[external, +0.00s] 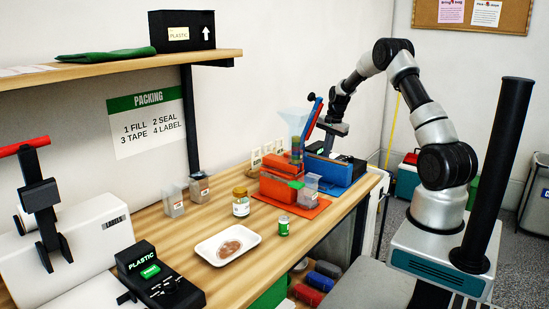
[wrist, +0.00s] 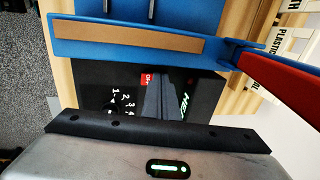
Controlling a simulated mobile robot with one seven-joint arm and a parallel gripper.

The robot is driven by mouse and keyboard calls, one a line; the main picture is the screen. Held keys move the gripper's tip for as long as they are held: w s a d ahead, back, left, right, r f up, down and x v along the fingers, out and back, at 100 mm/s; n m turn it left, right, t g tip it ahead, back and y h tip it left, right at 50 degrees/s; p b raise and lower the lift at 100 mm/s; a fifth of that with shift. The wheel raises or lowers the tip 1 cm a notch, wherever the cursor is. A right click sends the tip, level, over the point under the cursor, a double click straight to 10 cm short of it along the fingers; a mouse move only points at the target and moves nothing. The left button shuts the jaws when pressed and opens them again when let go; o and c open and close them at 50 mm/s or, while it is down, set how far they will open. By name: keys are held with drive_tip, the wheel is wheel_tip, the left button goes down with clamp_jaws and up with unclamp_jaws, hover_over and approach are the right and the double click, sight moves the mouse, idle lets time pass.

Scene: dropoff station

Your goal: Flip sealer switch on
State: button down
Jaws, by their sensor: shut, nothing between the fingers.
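The blue sealer (external: 338,171) stands toward the far end of the bench, with its red and blue lever raised. In the wrist view its blue bar with a brown strip (wrist: 130,40) crosses the top, and the red lever (wrist: 280,85) is at right. Below the bar is the black control panel (wrist: 210,88) with a numbered dial and partly hidden "HEA" lettering. The switch (wrist: 149,79) shows a red face marked OFF; my fingers partly cover it. My gripper (wrist: 160,82) is shut and empty, its tips over the panel beside the switch. In the external view it is small and dark (external: 329,143).
A clear funnel (external: 297,120) and orange tray (external: 285,199) with containers are left of the sealer. Jars, a can (external: 284,225) and a white tray (external: 226,262) stand nearer. A shelf (external: 120,68) hangs above.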

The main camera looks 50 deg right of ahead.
wheel_tip(320, 180, up, 14)
drive_tip(key=w+p, duration=0.2)
drive_tip(key=p, duration=0.1)
drive_tip(key=shift+w, duration=0.2)
idle(0.6)
